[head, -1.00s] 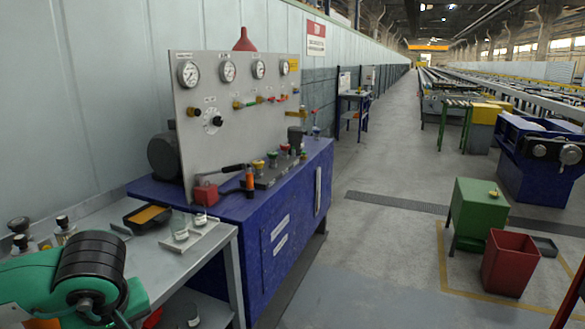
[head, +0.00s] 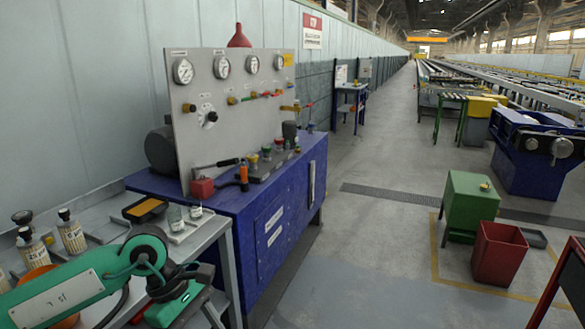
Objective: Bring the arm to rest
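My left arm (head: 75,290), green with dark joints, comes in from the lower left. It bends at a round green joint over the grey side table's near end. Dark parts and a short green part show beyond the bend, in front of the table's right end. I can make out no gripper fingers there. No part of my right arm or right gripper shows.
The grey side table (head: 205,238) holds white-labelled bottles (head: 71,231) and a black tray with a yellow inside (head: 145,208). A blue cabinet (head: 262,210) with a gauge panel (head: 240,120) stands beyond. Right are a green bin (head: 470,205) and red bin (head: 499,254). Floor between is clear.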

